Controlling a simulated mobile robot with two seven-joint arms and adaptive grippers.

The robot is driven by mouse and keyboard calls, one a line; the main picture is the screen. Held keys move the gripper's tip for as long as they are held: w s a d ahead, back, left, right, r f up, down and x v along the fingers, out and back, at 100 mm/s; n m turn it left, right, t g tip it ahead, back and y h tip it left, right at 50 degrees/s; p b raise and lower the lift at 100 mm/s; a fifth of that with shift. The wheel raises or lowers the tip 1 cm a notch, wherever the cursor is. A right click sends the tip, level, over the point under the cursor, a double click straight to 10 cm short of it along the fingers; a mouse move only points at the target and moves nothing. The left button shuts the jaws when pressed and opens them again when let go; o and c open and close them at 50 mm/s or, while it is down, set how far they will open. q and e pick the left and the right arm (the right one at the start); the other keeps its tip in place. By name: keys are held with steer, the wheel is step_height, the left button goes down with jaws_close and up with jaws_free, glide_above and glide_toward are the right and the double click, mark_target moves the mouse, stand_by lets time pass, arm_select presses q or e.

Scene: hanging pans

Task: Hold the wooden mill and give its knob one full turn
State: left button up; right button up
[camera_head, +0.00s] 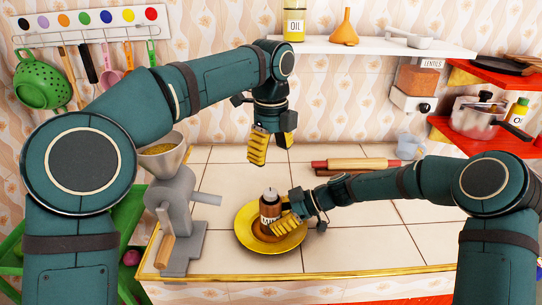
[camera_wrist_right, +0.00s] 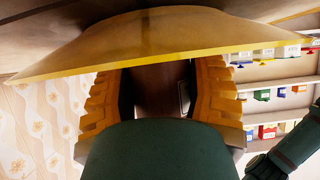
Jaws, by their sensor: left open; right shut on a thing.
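My right gripper (camera_head: 285,224) is shut on the mill's lower body from the right. In the right wrist view, both yellow fingers of this gripper (camera_wrist_right: 163,95) press on the brown mill body (camera_wrist_right: 160,88), with the plate (camera_wrist_right: 160,45) edge close by. My left gripper (camera_head: 271,147) is open and empty, pointing down above the mill and clear of the knob. Part of the mill is hidden behind the right fingers.
A grey grinder (camera_head: 175,205) with a filled funnel stands left of the plate. A rolling pin (camera_head: 355,163) and a clear cup (camera_head: 408,146) lie behind to the right. A shelf (camera_head: 370,46) with an oil bottle (camera_head: 294,22) and an orange funnel (camera_head: 345,28) hangs above. Front tiles are clear.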

mark_target(271, 192)
arm_select(q)
step_height(271, 192, down, 12)
steer(key=n, duration=1.8)
jaws_close()
